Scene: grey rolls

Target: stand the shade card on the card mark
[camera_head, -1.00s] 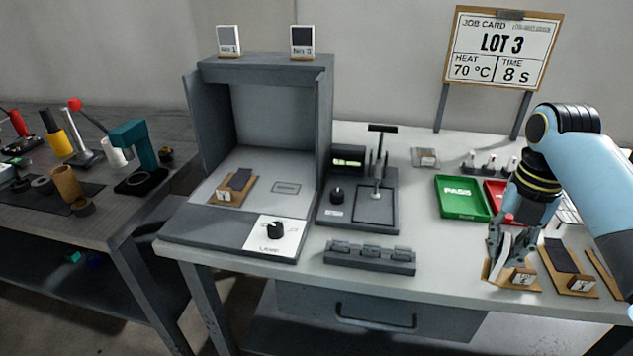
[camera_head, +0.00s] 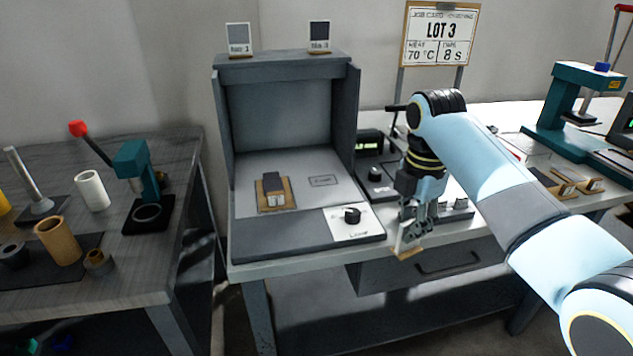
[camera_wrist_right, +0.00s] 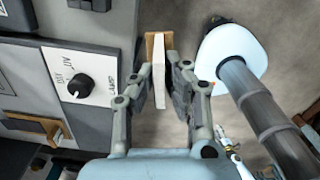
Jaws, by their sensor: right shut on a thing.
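The shade card (camera_head: 407,236), a white card on a small wooden foot, is held by my right gripper (camera_head: 416,226) in front of the bench's front edge, right of the lamp panel. In the right wrist view the card (camera_wrist_right: 158,80) stands edge-on between the two fingers (camera_wrist_right: 160,88); its face cannot be read. The card mark (camera_head: 322,181), a small dark outlined rectangle, lies bare on the grey booth's floor, left of and behind the gripper. My left gripper is not in view.
A wooden holder (camera_head: 261,204) with a dark grey sample stands on the booth floor left of the mark. The booth (camera_head: 352,120) has side walls and a roof carrying two cards. The lamp knob (camera_head: 352,215) sticks up at the front.

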